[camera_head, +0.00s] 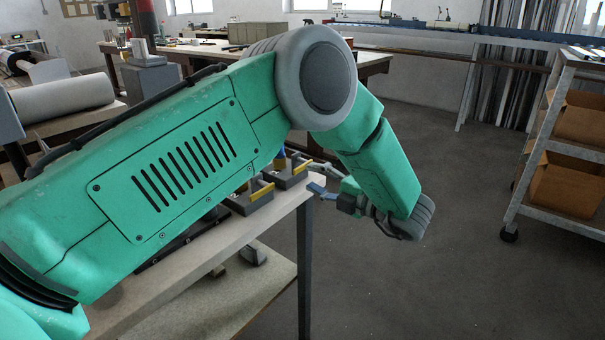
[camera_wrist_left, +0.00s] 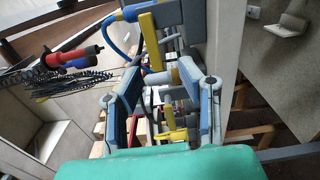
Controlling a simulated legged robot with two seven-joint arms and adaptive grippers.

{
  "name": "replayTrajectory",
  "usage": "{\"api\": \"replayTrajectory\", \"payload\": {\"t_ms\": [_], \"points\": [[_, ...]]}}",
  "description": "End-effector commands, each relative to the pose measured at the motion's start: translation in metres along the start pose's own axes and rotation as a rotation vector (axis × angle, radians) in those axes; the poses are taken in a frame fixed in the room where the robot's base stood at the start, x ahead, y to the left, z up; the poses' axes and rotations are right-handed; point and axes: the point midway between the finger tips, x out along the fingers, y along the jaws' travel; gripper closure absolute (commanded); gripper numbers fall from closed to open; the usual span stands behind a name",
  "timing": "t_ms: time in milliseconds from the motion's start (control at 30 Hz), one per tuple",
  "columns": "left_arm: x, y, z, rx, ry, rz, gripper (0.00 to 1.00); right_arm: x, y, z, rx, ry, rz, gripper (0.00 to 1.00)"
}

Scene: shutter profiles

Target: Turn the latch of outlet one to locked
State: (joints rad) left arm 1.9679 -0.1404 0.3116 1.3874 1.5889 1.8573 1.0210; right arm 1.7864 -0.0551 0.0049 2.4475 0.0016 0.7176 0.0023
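My left gripper (camera_head: 317,180) is at the right edge of the workbench in the head view, with its fingers pointing left toward the outlet blocks. In the left wrist view its two blue-grey fingers (camera_wrist_left: 158,76) stand apart, so it is open. Two grey outlet blocks with yellow latch bars sit on the bench, a nearer one (camera_head: 250,200) and a farther one (camera_head: 290,177). My arm partly hides them. In the wrist view a yellow bar (camera_wrist_left: 149,42) lies beyond the fingertips, and another yellow part (camera_wrist_left: 173,133) shows between the fingers. I cannot tell which outlet is one, nor whether any finger touches a latch.
The pale workbench (camera_head: 268,222) ends just left of my gripper. A metal cart with cardboard boxes (camera_head: 568,185) stands at the right, with clear floor (camera_head: 430,265) between. A red tool (camera_wrist_left: 65,60) with coiled cables shows in the wrist view. My right arm is not seen.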

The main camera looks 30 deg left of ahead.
Motion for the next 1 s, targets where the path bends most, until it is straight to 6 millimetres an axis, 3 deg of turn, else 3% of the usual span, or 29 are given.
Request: {"api": "replayTrajectory", "payload": {"t_ms": [200,400,1000], "points": [[-0.047,-0.002,0.001,0.002,-0.003,-0.001,0.67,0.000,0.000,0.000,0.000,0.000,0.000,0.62],[-0.069,-0.002,0.001,0.002,-0.002,-0.001,0.67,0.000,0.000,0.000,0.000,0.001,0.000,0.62],[-0.071,-0.003,0.001,0.011,-0.010,0.001,0.67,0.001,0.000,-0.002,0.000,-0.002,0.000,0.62]]}}
